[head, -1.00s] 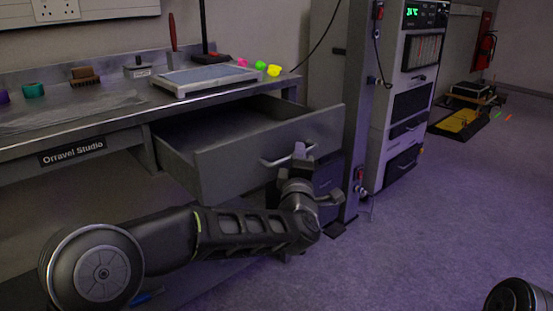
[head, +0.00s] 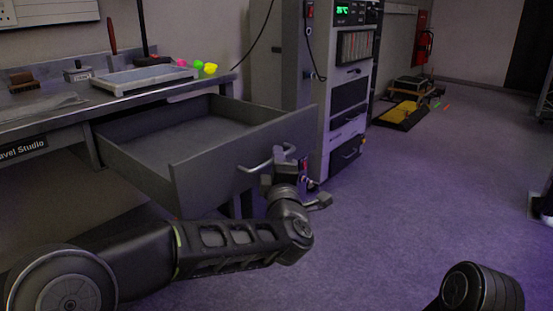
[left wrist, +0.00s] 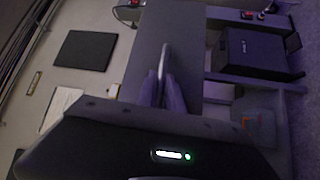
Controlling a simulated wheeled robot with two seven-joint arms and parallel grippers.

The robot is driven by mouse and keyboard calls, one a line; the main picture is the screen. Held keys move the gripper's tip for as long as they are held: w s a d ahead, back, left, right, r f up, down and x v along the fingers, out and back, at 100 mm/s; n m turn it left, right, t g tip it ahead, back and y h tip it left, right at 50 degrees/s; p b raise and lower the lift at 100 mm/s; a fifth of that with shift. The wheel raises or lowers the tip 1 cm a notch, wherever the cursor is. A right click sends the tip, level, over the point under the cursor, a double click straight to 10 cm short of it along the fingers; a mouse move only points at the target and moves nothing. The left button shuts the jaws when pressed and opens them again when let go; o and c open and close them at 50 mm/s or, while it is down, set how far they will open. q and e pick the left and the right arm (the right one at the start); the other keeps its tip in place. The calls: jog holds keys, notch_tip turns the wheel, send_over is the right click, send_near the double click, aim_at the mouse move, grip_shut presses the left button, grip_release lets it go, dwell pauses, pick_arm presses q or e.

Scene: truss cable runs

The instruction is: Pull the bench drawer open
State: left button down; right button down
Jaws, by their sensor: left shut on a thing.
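The bench drawer (head: 245,143) is grey and stands pulled well out from under the bench (head: 70,118). Its inside looks empty. Its bar handle (head: 254,168) is on the front panel. My left gripper (head: 281,158) is at the right part of the handle and shut on it. In the left wrist view the fingers (left wrist: 163,92) close around the handle (left wrist: 164,60), with the drawer front (left wrist: 180,25) behind. My right gripper is out of view; only a dark part of my right arm shows at the bottom right.
On the bench top are a pale-topped tray (head: 145,78), a brown brush (head: 22,80) and small coloured pieces (head: 210,68). A rack cabinet (head: 350,90) stands behind and right of the drawer.

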pick_arm(q)
jog(key=c, duration=1.5)
grip_release()
jog(key=s+f+p, duration=0.1)
jog(key=s, duration=0.6)
jog(key=shift+s+d, duration=0.3)
jog(key=shift+s, duration=0.05)
jog(key=shift+f, duration=0.1)
